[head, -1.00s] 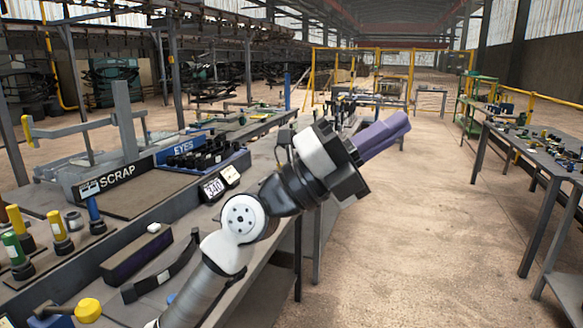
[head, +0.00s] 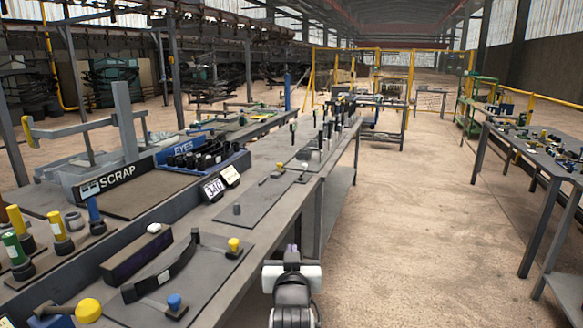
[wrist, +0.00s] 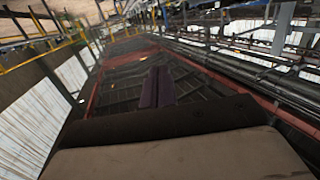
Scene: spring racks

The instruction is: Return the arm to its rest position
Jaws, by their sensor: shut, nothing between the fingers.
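My arm (head: 292,285) shows at the bottom centre of the head view, drawn in low beside the front edge of the workbench. Only its upper part is in frame. A small bit of purple shows at its top, and the rest of my gripper is hidden there. In the wrist view my gripper (wrist: 158,88) shows as two purple fingers lying together, shut and empty. Behind them that view shows the hall's roof and walls, tilted.
The workbench (head: 262,215) on the left carries a SCRAP tray (head: 135,190), a blue EYES bin (head: 212,168), a 340 display (head: 213,188) and several coloured-handled tools. A second table (head: 545,160) stands at right. The floor (head: 410,240) between them is clear.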

